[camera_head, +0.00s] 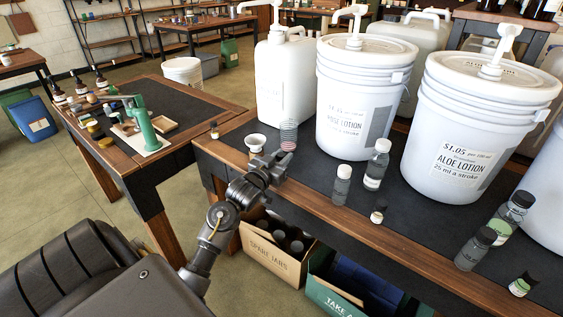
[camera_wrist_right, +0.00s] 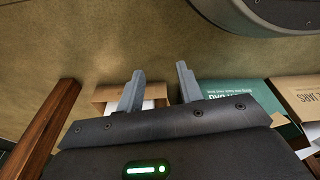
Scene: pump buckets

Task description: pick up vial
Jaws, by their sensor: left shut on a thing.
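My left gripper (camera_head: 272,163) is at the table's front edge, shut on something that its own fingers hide. Just behind it are a white cup-like piece (camera_head: 255,142) and a clear jar with reddish lines (camera_head: 289,134). A small dark vial with a pale label (camera_head: 378,212) stands on the black mat to the right, apart from the gripper.
White pump buckets (camera_head: 455,125) and a white jug (camera_head: 284,85) fill the table's back. Bottles (camera_head: 376,165) stand in front of them. A spare-jars box (camera_head: 270,252) and a green box (camera_head: 335,297) are below. A side table (camera_head: 190,105) is at left.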

